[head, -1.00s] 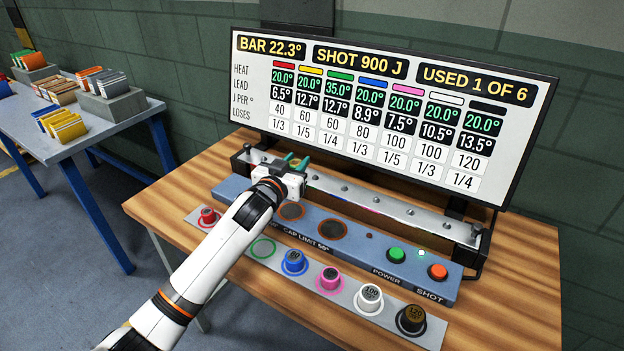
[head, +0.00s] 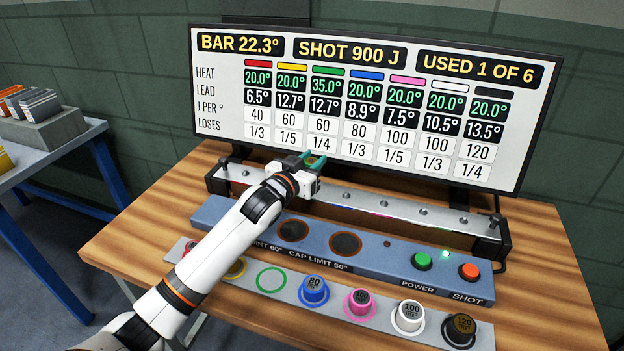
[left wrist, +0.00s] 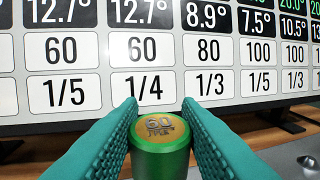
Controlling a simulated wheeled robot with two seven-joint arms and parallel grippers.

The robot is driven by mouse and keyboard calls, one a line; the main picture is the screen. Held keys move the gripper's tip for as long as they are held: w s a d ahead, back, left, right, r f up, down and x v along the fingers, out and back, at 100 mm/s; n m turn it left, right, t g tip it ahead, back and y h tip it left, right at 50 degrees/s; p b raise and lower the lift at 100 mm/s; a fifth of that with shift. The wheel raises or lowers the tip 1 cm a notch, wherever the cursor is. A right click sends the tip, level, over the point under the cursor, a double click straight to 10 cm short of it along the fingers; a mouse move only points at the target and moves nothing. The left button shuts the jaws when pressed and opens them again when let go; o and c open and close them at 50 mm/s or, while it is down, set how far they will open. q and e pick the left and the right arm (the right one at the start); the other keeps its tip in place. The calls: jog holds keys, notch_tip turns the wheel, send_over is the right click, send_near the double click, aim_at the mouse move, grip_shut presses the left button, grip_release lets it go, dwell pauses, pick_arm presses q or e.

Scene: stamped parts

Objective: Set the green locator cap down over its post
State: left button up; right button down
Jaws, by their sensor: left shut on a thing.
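The green cap (left wrist: 160,150), with a tan top marked 60, is upright between the teal fingers of my left gripper (left wrist: 160,125) in the left wrist view. The gripper is shut on it. In the head view my left gripper (head: 313,160) is over the left half of the metal bar (head: 385,206), in front of the screen. The cap is mostly hidden there. Small round dark spots line the bar; I cannot tell posts from holes. Whatever lies under the cap is hidden. An empty green ring (head: 271,279) marks the grey strip. My right gripper is not in view.
Blue, pink, white and black caps stand on the grey strip (head: 287,298); my arm partly covers its left end. A blue-grey panel with green (head: 422,260) and orange (head: 469,271) buttons lies between strip and bar. The screen (head: 365,110) stands close behind the bar.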

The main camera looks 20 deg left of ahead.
pick_arm(q)
notch_tip(320, 180, down, 4)
jog(key=shift+a+f, duration=0.1)
jog(key=shift+f, duration=0.25)
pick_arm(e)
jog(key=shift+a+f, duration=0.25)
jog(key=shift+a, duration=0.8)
pick_arm(q)
jog(key=shift+f, duration=0.1)
jog(key=o, duration=1)
jog(key=shift+o, duration=0.2)
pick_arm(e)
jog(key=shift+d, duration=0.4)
